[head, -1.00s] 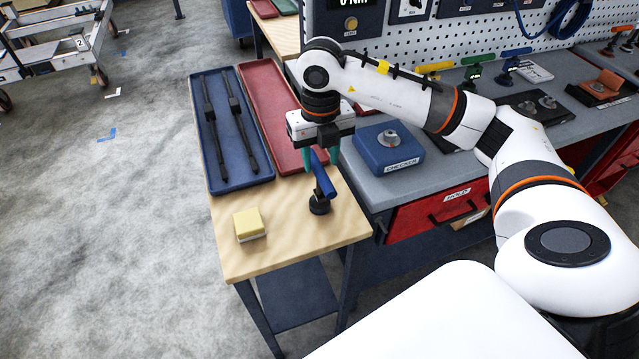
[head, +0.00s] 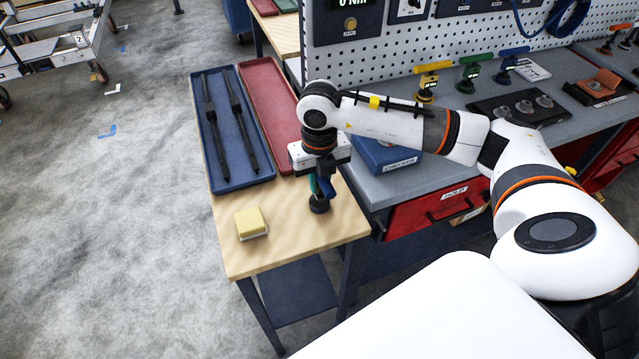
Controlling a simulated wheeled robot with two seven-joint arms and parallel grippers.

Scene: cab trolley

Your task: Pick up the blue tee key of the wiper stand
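The blue tee key (head: 326,187) stands on a small round black stand (head: 320,205) near the right edge of the wooden table. My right gripper (head: 322,186) points down over it, with its teal fingers at the height of the key's handle. One finger shows at the left of the handle. The other is mostly hidden, so I cannot tell whether the fingers are closed on the key. My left gripper is not in view.
A yellow sponge-like block (head: 251,223) lies on the wooden table (head: 285,248). Behind are a blue tray (head: 232,183) with two black wiper arms and a red tray (head: 272,100). The blue checker box (head: 385,157) is partly behind my arm. Yellow, green and blue tools stand on the grey bench.

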